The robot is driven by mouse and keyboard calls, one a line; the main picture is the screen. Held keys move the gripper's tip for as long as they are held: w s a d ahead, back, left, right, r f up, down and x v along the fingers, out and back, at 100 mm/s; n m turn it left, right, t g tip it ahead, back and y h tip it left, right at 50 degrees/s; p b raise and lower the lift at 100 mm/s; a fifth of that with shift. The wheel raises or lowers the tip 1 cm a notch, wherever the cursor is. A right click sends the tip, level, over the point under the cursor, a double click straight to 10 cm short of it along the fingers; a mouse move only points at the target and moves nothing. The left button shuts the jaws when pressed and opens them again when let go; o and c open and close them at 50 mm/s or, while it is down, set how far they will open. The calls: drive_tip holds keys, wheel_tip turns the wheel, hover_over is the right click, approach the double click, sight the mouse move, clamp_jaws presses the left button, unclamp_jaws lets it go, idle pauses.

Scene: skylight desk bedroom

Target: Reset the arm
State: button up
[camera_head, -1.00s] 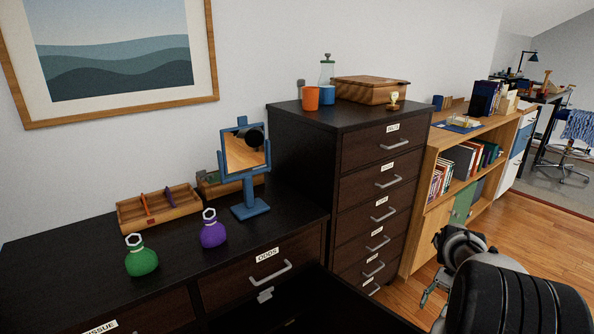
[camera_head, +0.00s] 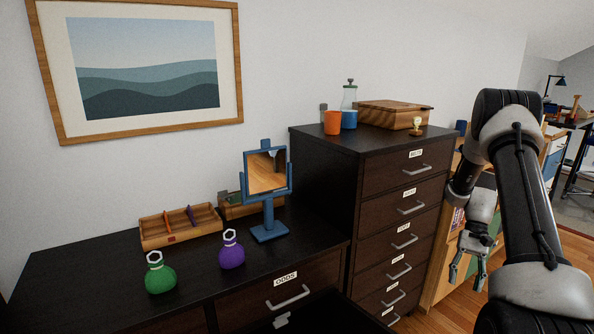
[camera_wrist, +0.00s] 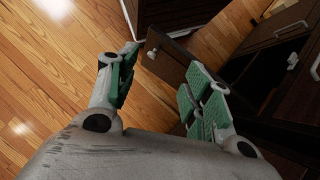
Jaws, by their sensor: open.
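My gripper (camera_head: 468,270) hangs at the right in the head view, pointing down, in front of the wooden bookcase and to the right of the tall dark drawer cabinet. In the wrist view, my gripper (camera_wrist: 160,75) has its two green-padded fingers spread apart with nothing between them. Wooden floor and part of a dark drawer unit (camera_wrist: 165,60) show beyond the fingers. My arm is folded upward on the right side of the head view, its elbow high.
The tall cabinet (camera_head: 330,190) carries an orange cup (camera_head: 332,122), a blue cup (camera_head: 349,119) and a wooden box (camera_head: 385,114). On the low dresser (camera_head: 80,262) stand a green flask (camera_head: 160,278), a purple flask (camera_head: 231,254) and a blue mirror (camera_head: 269,233). A drawer below stands open.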

drive_tip(key=s+a+r+n+t+h, duration=0.1)
drive_tip(key=s+a+r, duration=0.15)
drive_tip(key=r, duration=0.55)
drive_tip(key=s+a+r+n+t+h, duration=0.15)
drive_tip(key=a+r, duration=0.25)
drive_tip(key=r, duration=0.5)
drive_tip(key=s+a+r+n+t+h, duration=0.1)
drive_tip(key=s+a+r+t, duration=0.3)
drive_tip(key=s+r, duration=0.4)
drive_tip(key=s+a+r+n+t, duration=0.3)
drive_tip(key=s+a+r, duration=0.4)
drive_tip(key=s+r, duration=0.1)
drive_tip(key=shift+a+r+t+h, duration=0.25)
drive_tip(key=shift+t+h, duration=0.1)
drive_tip(key=shift+c, duration=0.3)
